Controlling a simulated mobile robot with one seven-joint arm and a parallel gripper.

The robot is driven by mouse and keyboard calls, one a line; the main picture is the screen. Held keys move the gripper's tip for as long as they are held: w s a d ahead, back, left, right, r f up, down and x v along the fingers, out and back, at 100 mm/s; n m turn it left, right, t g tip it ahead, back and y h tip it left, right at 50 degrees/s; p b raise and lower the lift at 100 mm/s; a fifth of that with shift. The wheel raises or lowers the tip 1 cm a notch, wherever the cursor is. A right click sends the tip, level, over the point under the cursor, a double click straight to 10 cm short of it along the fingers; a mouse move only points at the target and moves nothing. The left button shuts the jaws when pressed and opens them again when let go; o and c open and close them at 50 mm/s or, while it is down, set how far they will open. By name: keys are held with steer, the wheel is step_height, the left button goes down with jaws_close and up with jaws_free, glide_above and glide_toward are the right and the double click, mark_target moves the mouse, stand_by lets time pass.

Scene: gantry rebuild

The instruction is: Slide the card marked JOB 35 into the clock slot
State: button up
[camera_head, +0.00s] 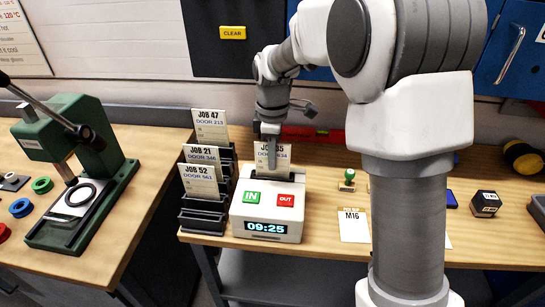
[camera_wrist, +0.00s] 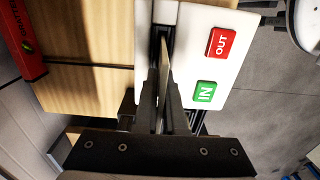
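The JOB 35 card (camera_head: 283,158) stands upright at the slot at the back of the white time clock (camera_head: 240,222). Its heading is partly covered by my gripper (camera_head: 272,146). In the wrist view the card (camera_wrist: 164,62) shows nearly edge-on between the fingers of my gripper (camera_wrist: 166,92), lined up with the dark slot in the clock (camera_wrist: 205,62). My gripper is shut on the card from above. The card's lower edge is at or in the slot; how deep it sits I cannot tell. The clock has a green IN button, a red OUT button and a display reading 09:25.
A black card rack (camera_head: 200,222) with cards JOB 47 (camera_head: 211,122), JOB 21 (camera_head: 202,157) and JOB 52 (camera_head: 200,184) stands close left of the clock. A red level (camera_head: 312,134) lies behind. A stamp (camera_head: 348,178) and an M16 sheet (camera_head: 353,226) are to the right.

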steer(key=o, duration=0.5)
steer(key=shift+c, duration=0.2)
step_height(320, 180, up, 17)
steer(key=p, duration=0.1)
steer(key=shift+r, duration=0.2)
stand_by(0.4)
steer(key=s+d+r+m+t, duration=0.1)
steer(key=s+d+m, duration=0.25)
steer(key=s, duration=0.25)
steer(key=s+d+r+m+t, duration=0.1)
steer(key=s+d+m+t, duration=0.1)
steer(key=s+d+m, duration=0.3)
steer(key=s+f+m+t, duration=0.1)
steer(key=s+f+m, duration=0.2)
steer(key=s, duration=0.3)
steer(key=s+d+f+m+t, duration=0.1)
steer(key=s+f+m, duration=0.2)
steer(key=s, duration=0.4)
steer(key=shift+s+d+m+t, duration=0.2)
steer(key=shift+m+t, duration=0.1)
steer(key=shift+m, duration=0.35)
